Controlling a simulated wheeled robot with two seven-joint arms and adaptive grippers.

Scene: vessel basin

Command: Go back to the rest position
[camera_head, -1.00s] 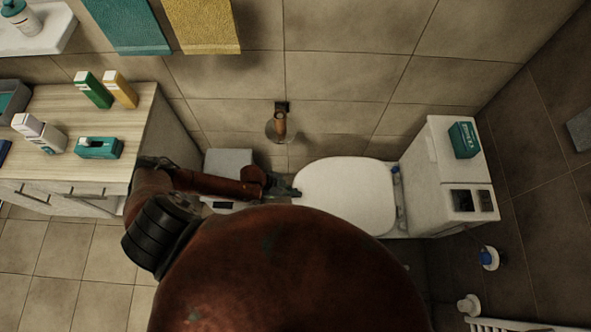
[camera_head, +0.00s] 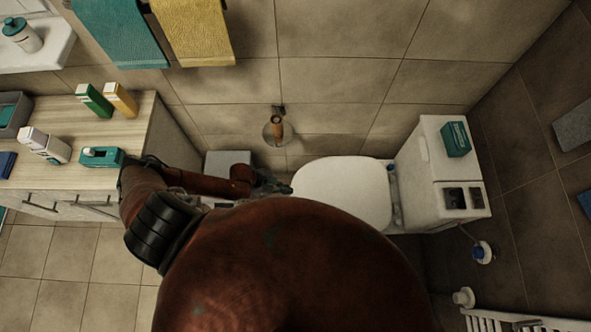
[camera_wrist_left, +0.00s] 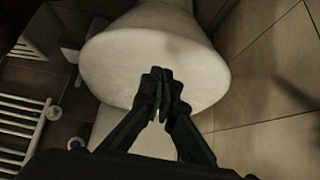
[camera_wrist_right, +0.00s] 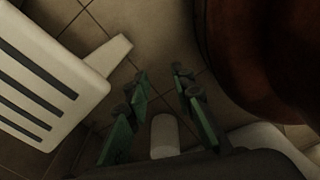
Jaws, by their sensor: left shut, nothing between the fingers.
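My left arm reaches across to the white toilet (camera_head: 345,192), whose lid is down. My left gripper (camera_head: 283,188) is beside the left end of the lid in the head view; I cannot tell whether it touches. In the left wrist view the fingertips (camera_wrist_left: 162,76) are together and empty, in front of the large white toilet body (camera_wrist_left: 125,65). My right gripper (camera_wrist_right: 160,82) shows only in the right wrist view. Its green fingers are spread apart, with floor tiles visible between them. My reddish body hides the lower middle of the head view.
A wooden-topped cabinet (camera_head: 75,170) with bottles and a teal box (camera_head: 102,157) stands at left, close to my left arm. A holder (camera_head: 277,128) juts from the wall. A white slatted rack (camera_head: 515,322) is at lower right. A white slatted object (camera_wrist_right: 50,85) is near my right gripper.

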